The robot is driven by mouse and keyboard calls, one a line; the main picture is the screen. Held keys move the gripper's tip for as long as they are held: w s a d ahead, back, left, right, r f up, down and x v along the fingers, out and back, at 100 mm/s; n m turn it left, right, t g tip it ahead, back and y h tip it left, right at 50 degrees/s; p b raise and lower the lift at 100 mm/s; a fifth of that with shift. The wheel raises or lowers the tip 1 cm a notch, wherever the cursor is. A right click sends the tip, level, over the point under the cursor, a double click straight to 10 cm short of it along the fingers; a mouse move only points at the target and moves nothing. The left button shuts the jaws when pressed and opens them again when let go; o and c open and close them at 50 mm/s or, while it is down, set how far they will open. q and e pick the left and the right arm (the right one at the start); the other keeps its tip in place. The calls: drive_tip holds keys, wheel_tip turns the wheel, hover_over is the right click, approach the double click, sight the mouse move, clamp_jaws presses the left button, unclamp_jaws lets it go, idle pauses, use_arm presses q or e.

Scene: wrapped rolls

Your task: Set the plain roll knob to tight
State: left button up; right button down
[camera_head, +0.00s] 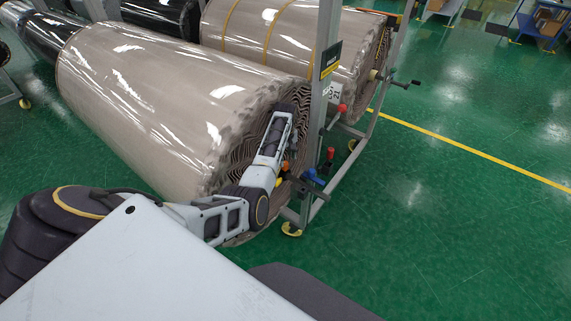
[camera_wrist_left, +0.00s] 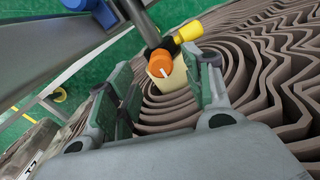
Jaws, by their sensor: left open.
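The plain roll (camera_head: 150,95) is a large beige roll without bands, wrapped in clear film. An orange knob (camera_wrist_left: 160,63) with a white mark sits near the roll's spiral end, beside a yellow handle (camera_wrist_left: 190,31). The knob shows as a small orange spot (camera_head: 285,166) in the head view. My left gripper (camera_wrist_left: 165,85) is open. Its fingers are on either side of the knob's front in the wrist view; I cannot tell whether they touch it. In the head view my left gripper (camera_head: 297,125) is dark and partly hidden at the roll's end. My right gripper is out of view.
A second beige roll (camera_head: 255,35) with yellow bands lies behind. A grey metal post (camera_head: 323,85) with a dark sign (camera_head: 331,60) stands right of the plain roll's end. A blue part (camera_head: 313,178) and a red-topped lever (camera_head: 330,154) are close by.

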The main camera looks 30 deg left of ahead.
sight(286, 163)
use_arm(q)
wheel_tip(286, 163, down, 3)
drive_tip(key=shift+r, duration=0.1)
drive_tip(key=shift+f, duration=1.05)
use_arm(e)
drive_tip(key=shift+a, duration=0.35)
use_arm(q)
drive_tip(key=c, duration=1)
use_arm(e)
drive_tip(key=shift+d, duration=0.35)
